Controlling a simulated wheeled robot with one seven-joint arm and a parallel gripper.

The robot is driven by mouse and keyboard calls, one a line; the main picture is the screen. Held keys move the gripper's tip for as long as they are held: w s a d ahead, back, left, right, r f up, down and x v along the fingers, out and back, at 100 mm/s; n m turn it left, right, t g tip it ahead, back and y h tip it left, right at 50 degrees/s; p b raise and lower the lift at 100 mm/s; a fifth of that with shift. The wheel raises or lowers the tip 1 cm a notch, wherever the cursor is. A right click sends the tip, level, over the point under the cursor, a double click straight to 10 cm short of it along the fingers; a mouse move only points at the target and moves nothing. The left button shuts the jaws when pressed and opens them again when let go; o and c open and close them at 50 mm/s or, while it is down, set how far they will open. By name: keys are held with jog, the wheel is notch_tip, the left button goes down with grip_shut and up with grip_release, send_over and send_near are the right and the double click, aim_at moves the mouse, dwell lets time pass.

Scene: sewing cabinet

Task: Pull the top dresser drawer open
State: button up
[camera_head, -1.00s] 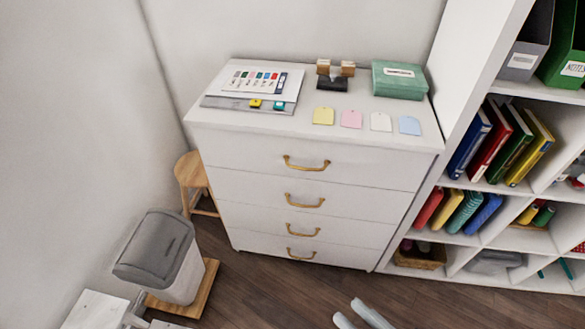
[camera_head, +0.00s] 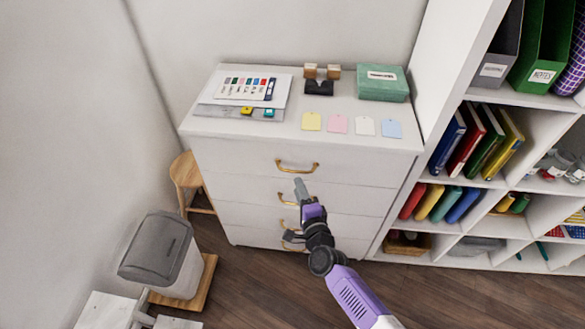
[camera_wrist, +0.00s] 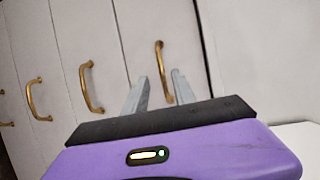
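The white dresser (camera_head: 225,162) stands against the wall with its drawers shut. Its top drawer (camera_head: 240,152) is flush with the front and has a curved brass handle (camera_head: 297,167). In the wrist view the picture is turned, and the top handle (camera_wrist: 162,72) is the rightmost one. My gripper (camera_head: 301,188) is in front of the dresser, just below the top handle in the head view. In the wrist view my gripper (camera_wrist: 158,88) has its two grey fingers apart. The handle shows between and beyond them; I see no contact.
Cards, a green box (camera_head: 382,82) and papers (camera_head: 245,92) lie on the dresser top. A shelf unit (camera_head: 445,60) with books stands close at the right. A grey bin (camera_head: 165,255) and a wooden stool (camera_head: 186,172) are at the left. The floor in front is mostly clear.

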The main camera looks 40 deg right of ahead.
aim_at(293, 171)
jog(key=b+x, duration=0.2)
jog(key=x, duration=0.6)
jog(key=shift+w+d+r, duration=0.1)
jog(key=shift+w+d, duration=0.05)
jog(key=shift+c, duration=0.2)
grip_shut()
dwell(1.1)
